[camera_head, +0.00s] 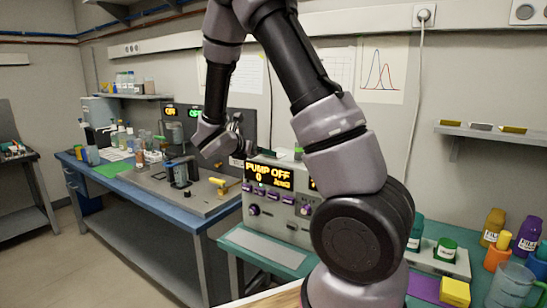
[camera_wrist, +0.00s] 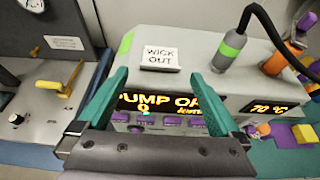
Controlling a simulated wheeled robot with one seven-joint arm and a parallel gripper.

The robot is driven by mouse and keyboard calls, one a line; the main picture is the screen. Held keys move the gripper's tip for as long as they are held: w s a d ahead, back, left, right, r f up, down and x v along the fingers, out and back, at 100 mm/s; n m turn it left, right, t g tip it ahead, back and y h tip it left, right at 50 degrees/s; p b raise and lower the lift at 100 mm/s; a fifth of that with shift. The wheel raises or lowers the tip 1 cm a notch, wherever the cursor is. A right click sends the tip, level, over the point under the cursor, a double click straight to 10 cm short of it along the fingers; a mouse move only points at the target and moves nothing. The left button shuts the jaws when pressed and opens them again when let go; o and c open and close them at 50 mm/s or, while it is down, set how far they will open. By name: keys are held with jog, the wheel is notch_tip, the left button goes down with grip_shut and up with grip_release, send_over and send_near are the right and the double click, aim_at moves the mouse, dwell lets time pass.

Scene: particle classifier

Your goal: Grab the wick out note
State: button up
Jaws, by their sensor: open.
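The wick out note (camera_wrist: 160,57) is a small white card reading "WICK OUT". In the wrist view the note appears between and just beyond the fingertips, with no visible contact. In the head view my gripper (camera_head: 236,140) is above the left end of the machine (camera_head: 285,205); I cannot make out the note there.
A black cable and a green-banded grey cylinder (camera_wrist: 228,52) stand right of the note. A yellow-handled valve (camera_wrist: 67,78) is on the left bench. The blue bench (camera_head: 120,190) holds bottles. Jars (camera_head: 445,250) and a glass beaker (camera_head: 510,287) stand at the right.

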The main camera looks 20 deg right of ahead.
aim_at(267, 160)
jog(key=x, duration=0.4)
jog(key=shift+w+d+f, duration=0.1)
jog(key=shift+d+f, duration=0.05)
jog(key=c, duration=1.2)
jog(key=shift+o, duration=0.2)
